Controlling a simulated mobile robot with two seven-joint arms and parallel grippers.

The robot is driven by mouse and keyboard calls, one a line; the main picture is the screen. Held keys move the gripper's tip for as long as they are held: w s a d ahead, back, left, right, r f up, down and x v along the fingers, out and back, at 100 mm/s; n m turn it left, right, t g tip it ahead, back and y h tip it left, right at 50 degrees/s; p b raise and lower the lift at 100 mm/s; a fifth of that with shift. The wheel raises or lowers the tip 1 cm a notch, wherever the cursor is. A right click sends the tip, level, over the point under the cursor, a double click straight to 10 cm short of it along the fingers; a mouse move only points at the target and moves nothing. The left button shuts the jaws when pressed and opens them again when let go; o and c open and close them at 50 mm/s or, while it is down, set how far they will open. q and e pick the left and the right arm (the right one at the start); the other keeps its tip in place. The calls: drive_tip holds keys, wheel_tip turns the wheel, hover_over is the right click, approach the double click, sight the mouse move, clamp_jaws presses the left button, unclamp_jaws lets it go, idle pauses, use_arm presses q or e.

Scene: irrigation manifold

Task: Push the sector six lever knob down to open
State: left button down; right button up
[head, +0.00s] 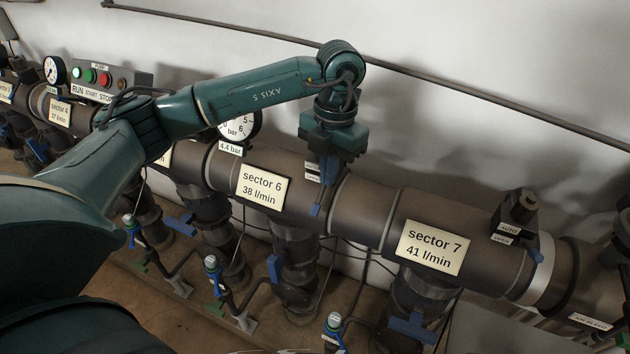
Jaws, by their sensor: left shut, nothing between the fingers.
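The sector 6 plate (262,187) is on the thick brown pipe, reading 38 l/min. To its right, a small label (312,172) shows beside my left gripper (325,180), which points down at the pipe, shut and empty. A blue lever piece (316,209) shows just below the fingertips, pointing down along the pipe. The rest of the sector 6 lever and its housing are largely hidden by my gripper. I cannot tell whether the fingers touch the lever. My right gripper is not in view.
The sector 7 plate (433,245) and its control box (519,206) with AUTO and OPEN labels are to the right. Blue-handled valves hang below the pipe. A pressure gauge (240,124) and pump button box (104,77) stand behind my arm. A thin conduit crosses the wall.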

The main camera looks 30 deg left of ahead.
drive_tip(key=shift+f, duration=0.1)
use_arm(q)
wheel_tip(320, 180, up, 13)
drive_tip(key=w, duration=0.1)
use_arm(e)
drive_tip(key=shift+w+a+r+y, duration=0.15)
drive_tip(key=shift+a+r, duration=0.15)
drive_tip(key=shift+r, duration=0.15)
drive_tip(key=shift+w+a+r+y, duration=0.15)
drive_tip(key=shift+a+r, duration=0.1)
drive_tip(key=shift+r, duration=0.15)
use_arm(q)
drive_tip(key=shift+w+d, duration=0.1)
drive_tip(key=shift+d, duration=0.05)
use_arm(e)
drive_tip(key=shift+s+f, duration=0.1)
